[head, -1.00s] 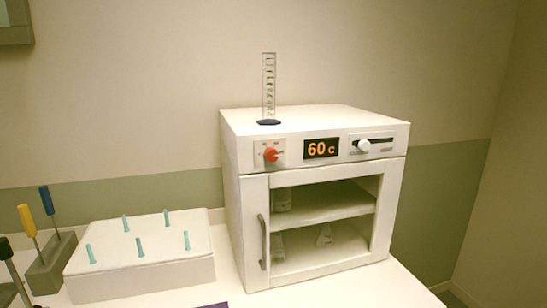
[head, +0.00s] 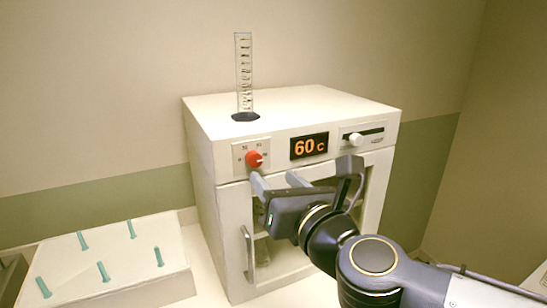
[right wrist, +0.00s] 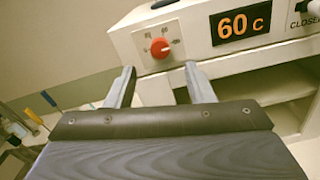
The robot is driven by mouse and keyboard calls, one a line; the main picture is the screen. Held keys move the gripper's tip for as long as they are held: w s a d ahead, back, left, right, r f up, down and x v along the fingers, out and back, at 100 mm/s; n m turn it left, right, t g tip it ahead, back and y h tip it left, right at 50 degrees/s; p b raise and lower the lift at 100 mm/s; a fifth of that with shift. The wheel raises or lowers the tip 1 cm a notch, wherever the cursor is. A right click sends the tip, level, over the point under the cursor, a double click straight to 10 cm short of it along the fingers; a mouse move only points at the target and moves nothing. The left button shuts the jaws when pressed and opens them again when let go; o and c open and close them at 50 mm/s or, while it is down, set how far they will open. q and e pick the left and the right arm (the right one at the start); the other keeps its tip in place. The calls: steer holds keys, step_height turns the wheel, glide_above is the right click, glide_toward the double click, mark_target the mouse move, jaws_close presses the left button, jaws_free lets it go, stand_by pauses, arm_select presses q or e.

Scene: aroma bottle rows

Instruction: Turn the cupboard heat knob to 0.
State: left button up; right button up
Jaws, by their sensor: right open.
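The white cupboard (head: 208,190) stands on the table with its display (head: 309,146) reading 60 C. The red heat knob (head: 254,159) sits on a marked plate at the left of its front panel. In the right wrist view the knob (right wrist: 160,47) shows above and between my fingers, with its pale pointer mark hard to read. My right gripper (head: 277,180) is open and empty, just below and in front of the knob, apart from it. Its two fingers (right wrist: 158,78) point toward the panel. My left gripper is not in view.
A white slider (head: 355,139) is right of the display. A measuring cylinder (head: 244,80) stands on the cupboard top. A white rack with teal pegs (head: 110,270) is at the left. The door handle (head: 248,254) is below the knob; my right arm covers much of the cupboard front.

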mark_target(256, 160)
steer(key=x, duration=0.7)
steer(key=shift+w, duration=0.1)
steer(key=shift+c, duration=0.2)
steer(key=c, duration=1)
